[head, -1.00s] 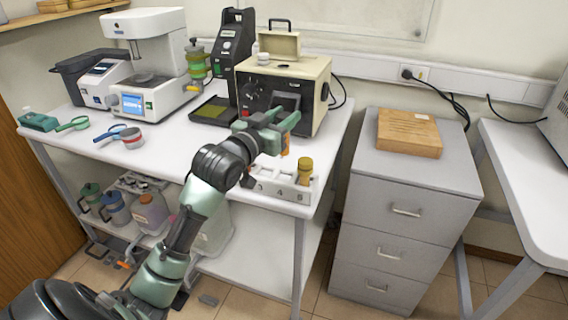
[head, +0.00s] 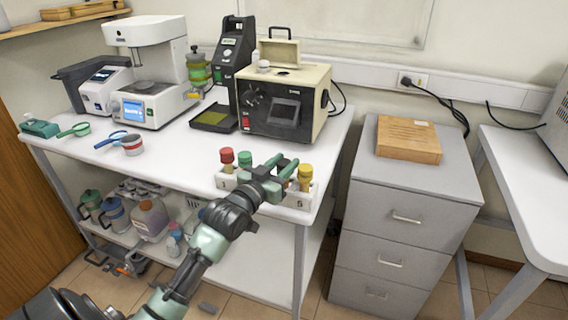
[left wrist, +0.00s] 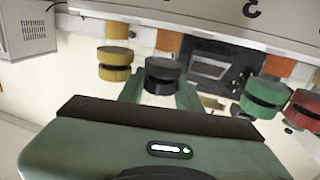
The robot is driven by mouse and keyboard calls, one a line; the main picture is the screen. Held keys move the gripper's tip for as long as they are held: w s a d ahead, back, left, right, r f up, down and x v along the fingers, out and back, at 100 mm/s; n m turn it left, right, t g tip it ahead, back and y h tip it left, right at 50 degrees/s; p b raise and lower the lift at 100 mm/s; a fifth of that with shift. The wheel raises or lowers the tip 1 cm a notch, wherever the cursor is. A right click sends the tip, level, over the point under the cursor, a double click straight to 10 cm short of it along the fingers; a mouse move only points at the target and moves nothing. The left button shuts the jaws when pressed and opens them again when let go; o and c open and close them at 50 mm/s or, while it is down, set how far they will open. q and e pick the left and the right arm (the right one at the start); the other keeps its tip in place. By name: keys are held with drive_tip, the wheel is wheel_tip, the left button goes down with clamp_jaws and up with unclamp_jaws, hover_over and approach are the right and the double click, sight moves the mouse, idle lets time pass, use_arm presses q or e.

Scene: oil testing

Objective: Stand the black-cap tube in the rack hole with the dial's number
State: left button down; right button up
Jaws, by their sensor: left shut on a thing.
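The white rack (head: 299,203) stands at the front right edge of the lab table. My left gripper (head: 276,168) is over its right half, shut on the black-cap tube. The tube's black cap (left wrist: 163,74) shows between the fingers in the left wrist view, in line between the yellow cap (left wrist: 115,60) and the green cap (left wrist: 262,94). The tube's lower end is hidden, so I cannot tell how deep it is in a hole. The dial's number is too small to read. My right gripper is not in view.
A red-cap tube (head: 227,157) and a green-cap tube (head: 245,161) stand at the rack's left; a yellow-cap tube (head: 305,174) stands at its right end. The beige tester (head: 287,99) is behind the rack. A drawer cabinet (head: 408,210) stands right of the table.

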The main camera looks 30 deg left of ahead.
use_arm(q)
drive_tip(key=c, duration=1.3)
unclamp_jaws()
drive_tip(key=shift+f, duration=0.15)
drive_tip(key=shift+o, duration=0.2)
drive_tip(key=shift+s+r, duration=0.1)
drive_tip(key=shift+r, duration=0.15)
drive_tip(key=s+b, duration=0.1)
drive_tip(key=s, duration=1.1)
drive_tip(key=shift+d+b, duration=0.25)
drive_tip(key=shift+b, duration=0.05)
drive_tip(key=shift+w+f, duration=0.1)
